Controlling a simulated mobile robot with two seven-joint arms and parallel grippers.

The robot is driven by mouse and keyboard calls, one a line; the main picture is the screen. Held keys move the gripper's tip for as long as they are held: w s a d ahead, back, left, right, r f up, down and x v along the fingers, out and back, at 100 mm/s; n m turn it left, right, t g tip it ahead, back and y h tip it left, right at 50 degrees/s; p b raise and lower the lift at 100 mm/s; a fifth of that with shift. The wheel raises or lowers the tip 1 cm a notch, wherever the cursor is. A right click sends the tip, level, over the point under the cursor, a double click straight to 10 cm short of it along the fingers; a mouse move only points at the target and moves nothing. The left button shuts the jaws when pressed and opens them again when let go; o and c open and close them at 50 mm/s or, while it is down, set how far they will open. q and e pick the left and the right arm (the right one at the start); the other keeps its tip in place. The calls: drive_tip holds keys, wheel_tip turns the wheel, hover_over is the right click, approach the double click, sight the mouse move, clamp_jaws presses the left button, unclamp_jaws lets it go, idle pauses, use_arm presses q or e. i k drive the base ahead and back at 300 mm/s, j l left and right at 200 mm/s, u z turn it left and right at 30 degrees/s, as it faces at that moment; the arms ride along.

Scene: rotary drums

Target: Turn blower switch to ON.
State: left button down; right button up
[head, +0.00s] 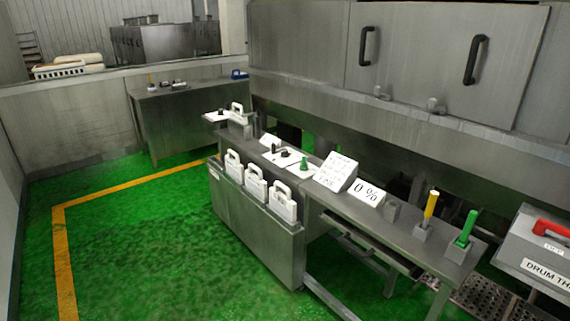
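Neither of my grippers is in view. No label reading "blower" can be made out, so I cannot tell which control is the blower switch. A white plate with small black knobs (283,154) lies on the steel bench in the middle. Beside it is a green knob (304,163) on another white plate. A further white plate with a dark knob (218,115) sits at the bench's far end. Their positions and lettering are too small to read.
The steel bench (400,238) also bears a "0 %" sign (367,192), a yellow-handled lever (430,206) and a green-handled lever (466,229). A red-handled box (545,250) stands at right. Green floor (150,245) at left is clear.

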sight(304, 165)
drive_tip(key=i+j, duration=0.65)
drive_tip(key=j, duration=0.15)
drive_tip(key=i+l+u, duration=0.1)
drive_tip(key=i, duration=0.7)
drive_tip(key=i+l, duration=0.2)
drive_tip(key=i, duration=0.6)
drive_tip(key=i+l, duration=0.2)
drive_tip(key=i, duration=0.25)
drive_tip(key=j+u, duration=0.05)
